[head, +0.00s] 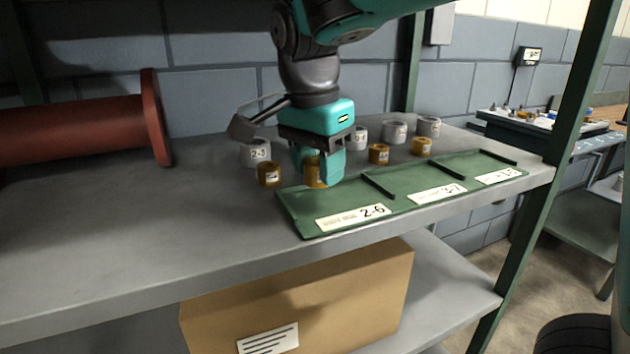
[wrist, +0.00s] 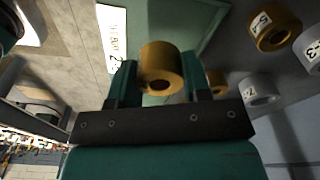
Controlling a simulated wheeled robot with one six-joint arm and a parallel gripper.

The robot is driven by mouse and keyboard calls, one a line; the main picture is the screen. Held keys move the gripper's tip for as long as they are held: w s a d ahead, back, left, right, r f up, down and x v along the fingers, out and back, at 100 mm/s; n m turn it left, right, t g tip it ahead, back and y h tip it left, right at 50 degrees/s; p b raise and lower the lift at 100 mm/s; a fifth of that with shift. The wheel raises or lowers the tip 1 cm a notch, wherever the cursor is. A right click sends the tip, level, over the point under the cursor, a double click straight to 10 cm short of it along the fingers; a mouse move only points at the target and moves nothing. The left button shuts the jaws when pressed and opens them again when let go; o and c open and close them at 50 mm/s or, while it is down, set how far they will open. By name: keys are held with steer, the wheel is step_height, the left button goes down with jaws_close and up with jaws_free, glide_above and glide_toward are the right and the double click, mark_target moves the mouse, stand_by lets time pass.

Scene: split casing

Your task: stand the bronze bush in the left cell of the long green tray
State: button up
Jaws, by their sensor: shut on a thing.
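My gripper (head: 319,168) is shut on a bronze bush (head: 313,176), which shows between the two fingers in the wrist view (wrist: 161,66). The bush looks roughly upright in the head view, partly covered by a finger. The long green tray (head: 290,204) lies along the shelf's front edge; its left cell (head: 338,197) has a label ending in 2-6. My gripper and the bush are at the back edge of that left cell. I cannot tell how high the bush is above the tray. The tray's cells look empty.
Other bronze bushes stand left of my gripper (head: 269,175) and behind the tray (head: 379,154), (head: 421,147). Several grey rings (head: 258,152) stand behind them. A red spool (head: 90,130) lies at the left. The shelf (head: 190,215) is bare at front left.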

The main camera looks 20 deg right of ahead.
mark_target(317, 202)
steer(key=shift+w, duration=0.3)
steer(key=shift+w+f+b, duration=0.1)
steer(key=shift+f+b, duration=0.3)
steer(key=shift+f, duration=1.35)
steer(key=shift+f, duration=0.15)
